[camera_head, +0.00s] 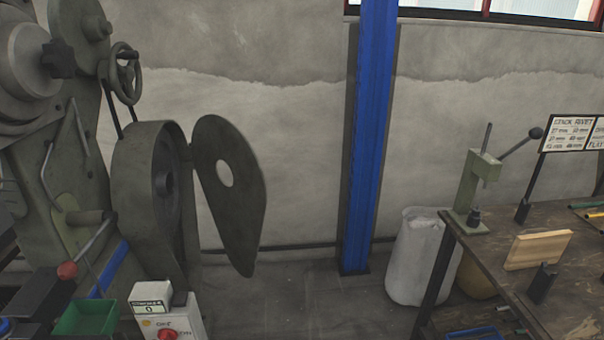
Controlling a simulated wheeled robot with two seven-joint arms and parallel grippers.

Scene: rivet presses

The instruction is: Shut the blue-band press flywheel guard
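The press (75,135) stands at the left, a dark green-grey machine with a blue band (110,268) low on its frame. Its flywheel housing (142,190) faces right, with the flywheel (166,185) visible inside. The flywheel guard (238,215), a dark teardrop plate with a round hole, stands swung open to the right of the housing. Neither of my grippers is in view.
A counter box (150,297) and a control box with a red button (168,334) stand below the housing. A green bin (87,318) is beside them. A blue column (368,140), a white sack (414,255) and a workbench (505,268) stand to the right. Floor (290,300) between is clear.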

